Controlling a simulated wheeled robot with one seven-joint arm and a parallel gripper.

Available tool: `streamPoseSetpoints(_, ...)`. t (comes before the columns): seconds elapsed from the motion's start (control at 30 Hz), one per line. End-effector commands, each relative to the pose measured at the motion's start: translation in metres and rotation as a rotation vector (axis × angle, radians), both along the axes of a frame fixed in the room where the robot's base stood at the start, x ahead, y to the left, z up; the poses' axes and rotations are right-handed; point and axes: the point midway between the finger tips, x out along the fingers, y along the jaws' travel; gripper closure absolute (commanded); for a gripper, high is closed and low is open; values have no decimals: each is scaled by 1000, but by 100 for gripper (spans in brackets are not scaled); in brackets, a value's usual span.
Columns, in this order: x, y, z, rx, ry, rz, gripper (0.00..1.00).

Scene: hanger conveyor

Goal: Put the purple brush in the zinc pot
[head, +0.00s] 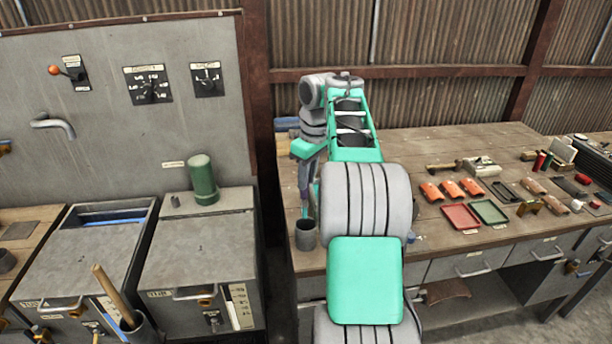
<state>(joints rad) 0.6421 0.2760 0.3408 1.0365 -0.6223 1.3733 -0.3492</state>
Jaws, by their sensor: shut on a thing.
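A grey zinc pot (305,236) stands upright at the front left edge of the wooden workbench. My arm reaches over the bench and bends down at its left end. My gripper (306,178) is above and behind the pot in the picture. It is shut on the purple brush (303,197), which shows as a narrow purple strip just above the pot's rim. My arm covers part of the bench right beside it. I cannot tell whether the brush's lower end is behind the pot's rim or inside it.
The bench top (410,150) runs right, with orange pieces (450,188), a red tray (460,217) and a green tray (490,212) on it. A grey cabinet with a green cylinder (203,180) stands left across a gap. A container with a wooden stick (115,295) is at the bottom left.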

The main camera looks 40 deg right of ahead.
Motion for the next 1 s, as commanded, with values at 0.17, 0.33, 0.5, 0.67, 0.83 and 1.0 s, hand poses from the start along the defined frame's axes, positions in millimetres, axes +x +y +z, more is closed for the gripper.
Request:
streamPoseSetpoints(0.17, 0, 0, -32, -1, -1, 0, 100)
streamPoseSetpoints(0.33, 0, 0, -55, 0, -1, -1, 100)
streamPoseSetpoints(0.5, 0, 0, -78, -1, -2, -1, 100)
streamPoseSetpoints(0.67, 0, 0, -96, -2, -2, 0, 100)
streamPoseSetpoints(0.83, 0, 0, -104, -2, -2, 0, 100)
streamPoseSetpoints(1.0, 0, 0, -104, -2, -2, 0, 100)
